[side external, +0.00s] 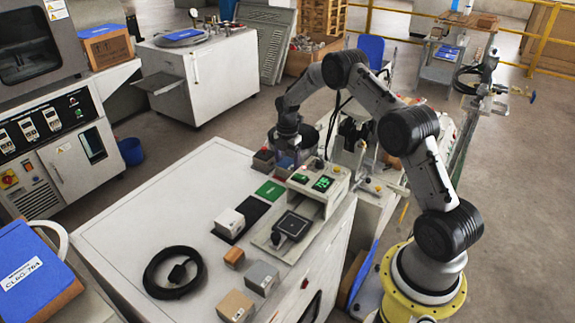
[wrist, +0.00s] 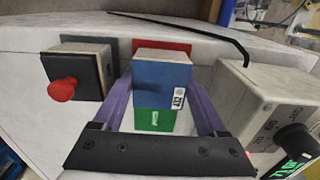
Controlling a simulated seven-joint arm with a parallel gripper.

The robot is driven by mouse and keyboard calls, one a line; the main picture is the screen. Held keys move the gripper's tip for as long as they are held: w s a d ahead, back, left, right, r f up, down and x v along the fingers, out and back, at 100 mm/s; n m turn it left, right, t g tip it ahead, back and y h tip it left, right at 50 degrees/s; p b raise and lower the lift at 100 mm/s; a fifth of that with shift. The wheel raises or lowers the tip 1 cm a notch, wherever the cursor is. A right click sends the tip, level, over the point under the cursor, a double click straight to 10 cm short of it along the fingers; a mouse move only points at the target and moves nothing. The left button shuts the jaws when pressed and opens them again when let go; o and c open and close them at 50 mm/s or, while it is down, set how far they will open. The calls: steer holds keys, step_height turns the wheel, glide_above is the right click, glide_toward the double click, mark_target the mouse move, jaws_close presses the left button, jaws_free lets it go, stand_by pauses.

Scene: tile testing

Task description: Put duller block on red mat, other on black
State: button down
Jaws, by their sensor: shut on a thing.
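My gripper (wrist: 160,84) is shut on a blue-faced block (wrist: 163,83) with a small white label, its fingers along both sides. The red mat (wrist: 160,46) shows just behind this block in the wrist view; whether the block touches it is hidden. In the side external view my gripper (side external: 291,157) is at the far end of the white bench, and the held block is hard to make out. A whitish block (side external: 229,223) sits on the black mat (side external: 255,208), nearer the camera. Neither block's finish can be judged clearly.
A green mat (side external: 270,190) lies between the black mat and my gripper. A dark box with a red knob (wrist: 76,72) stands left of the held block. A meter with green digits (side external: 322,184) is close on the right. A coiled black cable (side external: 172,284) and several small blocks lie nearer.

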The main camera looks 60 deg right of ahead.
steer(key=shift+f, duration=0.15)
stand_by(0.4)
steer(key=shift+c, duration=0.9)
jaws_free()
steer(key=shift+o, duration=0.9)
steer(key=shift+f, duration=0.1)
steer(key=shift+r, duration=3.05)
